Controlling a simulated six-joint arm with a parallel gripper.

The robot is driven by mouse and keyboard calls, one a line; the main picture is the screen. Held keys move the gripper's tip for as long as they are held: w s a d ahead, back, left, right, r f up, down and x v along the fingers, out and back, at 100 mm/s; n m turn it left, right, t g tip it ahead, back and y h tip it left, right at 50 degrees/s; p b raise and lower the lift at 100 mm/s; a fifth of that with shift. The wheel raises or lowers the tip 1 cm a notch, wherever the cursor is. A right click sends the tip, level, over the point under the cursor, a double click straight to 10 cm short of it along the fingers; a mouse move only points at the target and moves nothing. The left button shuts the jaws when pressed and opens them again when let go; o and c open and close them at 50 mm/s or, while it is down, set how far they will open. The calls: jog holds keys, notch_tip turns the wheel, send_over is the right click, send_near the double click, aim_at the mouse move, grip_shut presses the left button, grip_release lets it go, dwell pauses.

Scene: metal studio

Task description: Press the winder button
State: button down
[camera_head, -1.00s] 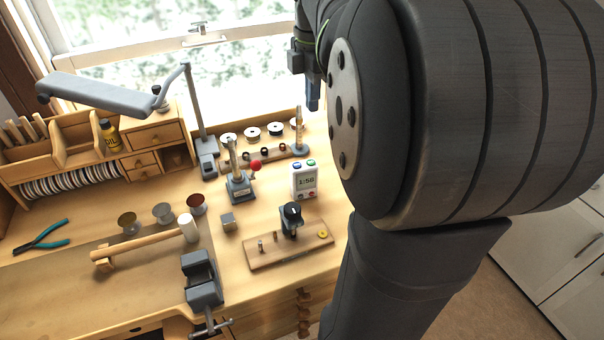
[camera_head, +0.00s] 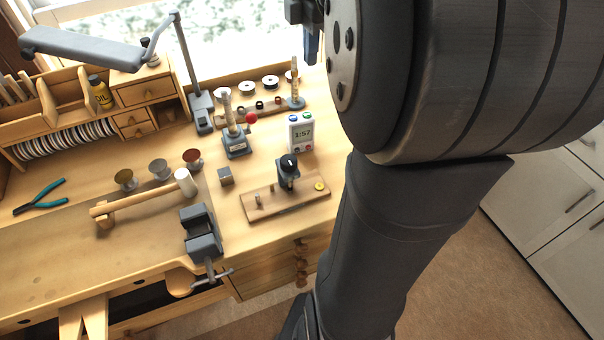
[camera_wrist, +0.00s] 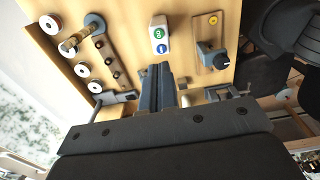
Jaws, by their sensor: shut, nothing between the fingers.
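The winder is a wooden board (camera_head: 262,205) with a dark motor block and knob (camera_head: 288,163) on it. Its round yellow button (camera_head: 319,186) is at the board's right end. In the wrist view the board (camera_wrist: 204,38) is at the top right, with the yellow button (camera_wrist: 213,20) and the knob (camera_wrist: 223,61) in clear sight. My gripper (camera_head: 311,48) hangs above the back of the bench at the top of the head view, partly hidden by my arm. In the wrist view my gripper (camera_wrist: 161,78) is shut and empty, left of the winder and apart from it.
A white timer (camera_head: 301,132) reading 1:57 stands behind the winder; its green and blue buttons (camera_wrist: 160,40) face the wrist camera. A red-knobbed lever tool (camera_head: 236,140), a small metal block (camera_head: 225,177) and a grey vise (camera_head: 202,232) are to the left. Spools (camera_head: 252,86) line the back.

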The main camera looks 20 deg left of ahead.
jog(key=s+d+f+g+y, duration=0.2)
jog(key=s+d+f, duration=0.6)
jog(key=d, duration=0.1)
jog(key=shift+s+d, duration=0.2)
jog(key=shift+s, duration=0.15)
send_near(318, 186)
jog(key=x, duration=0.5)
jog(key=shift+a, duration=0.1)
jog(key=shift+f, duration=0.7)
jog(key=shift+f, duration=0.1)
